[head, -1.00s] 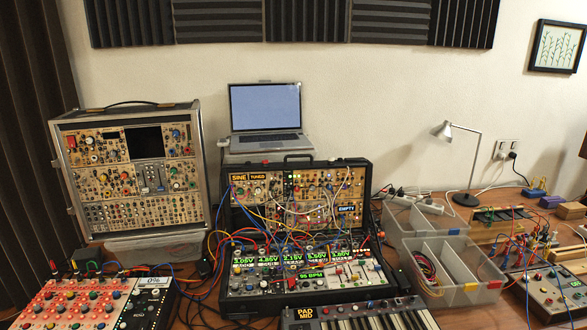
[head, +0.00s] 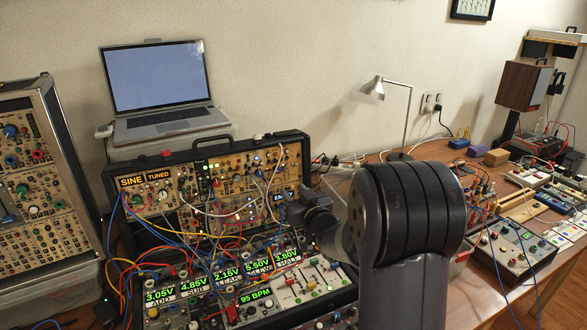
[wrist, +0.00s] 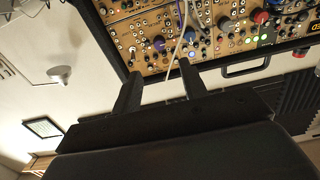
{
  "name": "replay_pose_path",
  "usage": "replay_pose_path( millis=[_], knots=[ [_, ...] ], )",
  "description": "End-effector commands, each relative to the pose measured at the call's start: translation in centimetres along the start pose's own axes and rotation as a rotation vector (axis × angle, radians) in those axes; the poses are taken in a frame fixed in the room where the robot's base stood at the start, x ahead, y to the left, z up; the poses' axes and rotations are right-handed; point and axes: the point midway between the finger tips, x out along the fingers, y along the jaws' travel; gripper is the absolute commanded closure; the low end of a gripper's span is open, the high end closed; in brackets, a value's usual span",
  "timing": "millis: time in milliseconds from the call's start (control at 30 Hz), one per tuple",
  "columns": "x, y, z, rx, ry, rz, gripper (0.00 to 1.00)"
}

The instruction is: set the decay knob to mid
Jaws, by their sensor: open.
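The modular synth case (head: 150,232) stands open on the table, with tan upper panels and a lower row of lit green readouts. Its upper panel also shows in the wrist view (wrist: 122,30), apparently upside down, with a purple knob (wrist: 159,43), a blue knob (wrist: 190,32) and a red knob (wrist: 261,17). No label reading decay is legible, so I cannot tell which knob it is or its setting. My gripper (wrist: 160,72) is open and empty, its fingertips near the panel edge in that view. In the head view, my arm hides the case's right part.
Patch cables (head: 205,248) hang across the case's front. A laptop (head: 158,88) stands behind it, a desk lamp (head: 400,110) to the right. A second synth rack (head: 30,175) is at left. Other electronics (head: 508,245) crowd the right side of the table.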

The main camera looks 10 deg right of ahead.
Motion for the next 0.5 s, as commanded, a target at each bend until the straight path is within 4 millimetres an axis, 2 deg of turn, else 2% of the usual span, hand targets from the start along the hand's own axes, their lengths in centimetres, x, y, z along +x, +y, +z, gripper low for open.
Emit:
replay_pose_path(
  millis=[267, 500],
  knots=[
    [2.1, -0.1, -0.1, 0.001, 0.03, -0.021, 0.59],
    [6.2, -0.3, -0.3, 0.001, 0.029, -0.02, 0.59]
  ],
)
